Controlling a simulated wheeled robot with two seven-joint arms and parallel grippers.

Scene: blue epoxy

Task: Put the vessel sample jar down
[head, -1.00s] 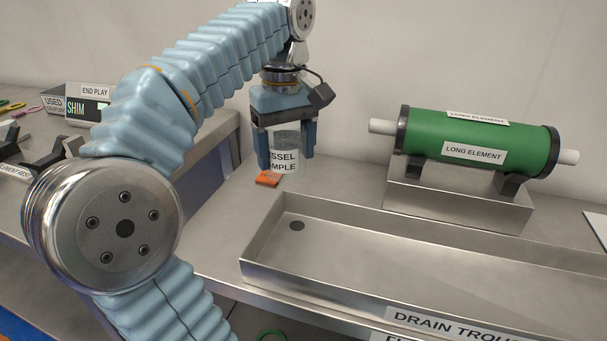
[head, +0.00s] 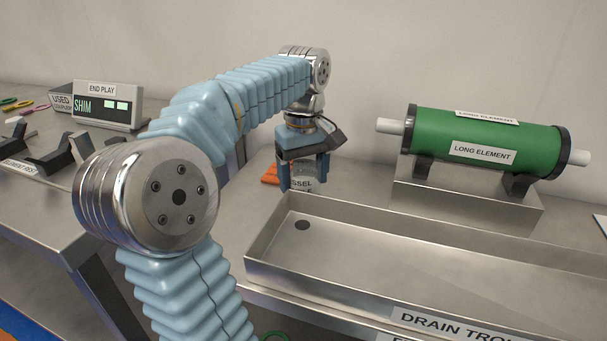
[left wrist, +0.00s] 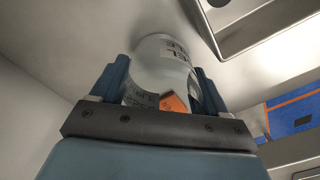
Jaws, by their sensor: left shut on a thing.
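The vessel sample jar (head: 303,184) is a clear jar with a white label with black print. My left gripper (head: 303,174) points down with its blue fingers closed on either side of the jar. The jar is upright, just behind the left part of the drain trough's back wall; its base is hidden, so I cannot tell if it touches the bench. In the left wrist view the jar (left wrist: 163,62) sits between both fingers (left wrist: 160,88). An orange patch shows in front of or through it there. My right gripper is not in view.
The drain trough (head: 258,274) lies in front of the jar. A small orange object (head: 270,174) lies left of the jar. A green long element (head: 483,140) rests on a stand at right. The end play box (head: 108,104) stands on the left bench. Bare bench (head: 360,188) shows right of the jar.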

